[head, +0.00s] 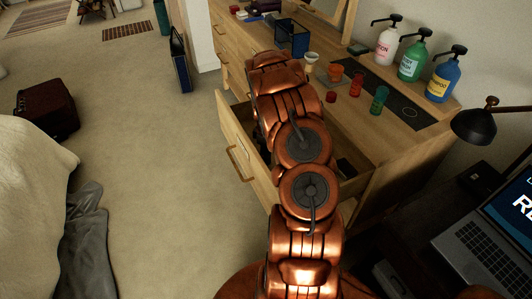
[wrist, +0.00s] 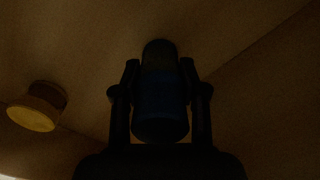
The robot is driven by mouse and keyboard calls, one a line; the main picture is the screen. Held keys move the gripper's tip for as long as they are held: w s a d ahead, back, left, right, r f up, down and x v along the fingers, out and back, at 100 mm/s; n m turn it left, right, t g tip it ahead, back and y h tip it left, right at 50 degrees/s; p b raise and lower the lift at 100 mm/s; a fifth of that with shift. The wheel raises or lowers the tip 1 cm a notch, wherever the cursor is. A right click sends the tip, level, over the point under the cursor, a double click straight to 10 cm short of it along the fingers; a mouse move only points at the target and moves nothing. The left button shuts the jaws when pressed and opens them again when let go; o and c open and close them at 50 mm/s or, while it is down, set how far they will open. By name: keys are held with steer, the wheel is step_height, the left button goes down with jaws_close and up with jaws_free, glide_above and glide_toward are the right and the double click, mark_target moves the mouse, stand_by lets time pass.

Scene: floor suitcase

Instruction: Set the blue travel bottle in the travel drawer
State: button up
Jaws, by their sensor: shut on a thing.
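The blue travel bottle (wrist: 160,112) is dark and dimly lit in the wrist view, upright in the picture between the two fingers. My gripper (wrist: 160,68) is shut on it, with one finger on each side. In the head view my arm hides both the gripper and the bottle. An open wooden drawer (head: 232,132) is pulled out from the dresser in the head view, and my arm reaches over it. The wrist view shows shaded brown wood-like surfaces around the bottle. I cannot tell whether the bottle touches any of them.
A round yellowish object (wrist: 35,108) lies left of the bottle in the wrist view. The dresser top (head: 345,118) holds small cups, a dark blue mesh holder (head: 292,38) and several pump bottles (head: 412,60). A black lamp (head: 478,124) and laptop (head: 495,235) are at right. Carpet is clear left of the drawer.

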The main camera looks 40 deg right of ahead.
steer(key=shift+f, duration=0.2)
steer(key=o, duration=1.2)
steer(key=shift+c, duration=0.2)
steer(key=shift+r, duration=0.1)
step_height(320, 180, up, 12)
steer(key=b, duration=0.2)
steer(key=shift+r+b, duration=0.1)
steer(key=shift+b, duration=0.25)
steer(key=shift+s+a, duration=0.1)
